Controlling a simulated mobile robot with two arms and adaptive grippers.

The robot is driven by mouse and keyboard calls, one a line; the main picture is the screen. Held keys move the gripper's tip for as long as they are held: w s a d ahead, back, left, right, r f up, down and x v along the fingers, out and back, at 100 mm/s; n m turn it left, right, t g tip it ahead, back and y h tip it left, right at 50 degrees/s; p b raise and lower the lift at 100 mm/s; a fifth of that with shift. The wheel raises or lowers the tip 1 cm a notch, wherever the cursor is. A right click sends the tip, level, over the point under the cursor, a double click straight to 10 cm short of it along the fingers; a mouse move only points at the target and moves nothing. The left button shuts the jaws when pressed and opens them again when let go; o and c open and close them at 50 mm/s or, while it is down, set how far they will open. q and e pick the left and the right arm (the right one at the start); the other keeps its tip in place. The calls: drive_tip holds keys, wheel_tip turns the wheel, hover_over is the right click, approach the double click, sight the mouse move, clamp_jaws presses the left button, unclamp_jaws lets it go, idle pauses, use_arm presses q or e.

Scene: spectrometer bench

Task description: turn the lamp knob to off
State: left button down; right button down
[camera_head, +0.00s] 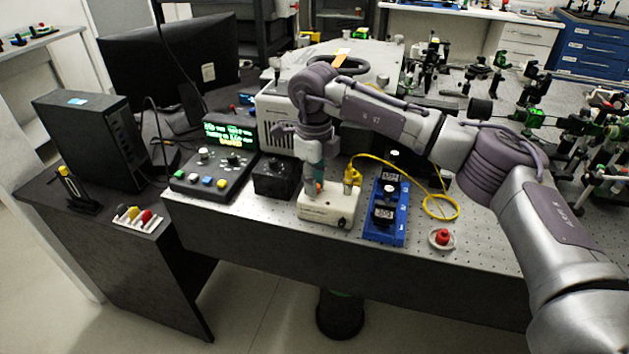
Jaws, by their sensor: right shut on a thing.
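A small white box (328,211) stands near the front edge of the bench, with a yellow cable at its back right corner. My right gripper (314,188) points down onto the left part of its top. The gripper is shut on the lamp knob there. The fingers hide most of the knob, so I cannot read its setting. My left gripper is out of view.
Left of the white box are a black box with a knob (274,180) and a control console (212,176) with coloured buttons and a green-text screen. To the right are a blue holder (376,225), a yellow cable loop (441,218) and a red button (442,237).

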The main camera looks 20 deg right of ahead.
drive_tip(key=c, duration=1)
unclamp_jaws()
drive_tip(key=shift+r, duration=0.1)
wheel_tip(320, 180, up, 12)
drive_tip(key=shift+f, duration=0.1)
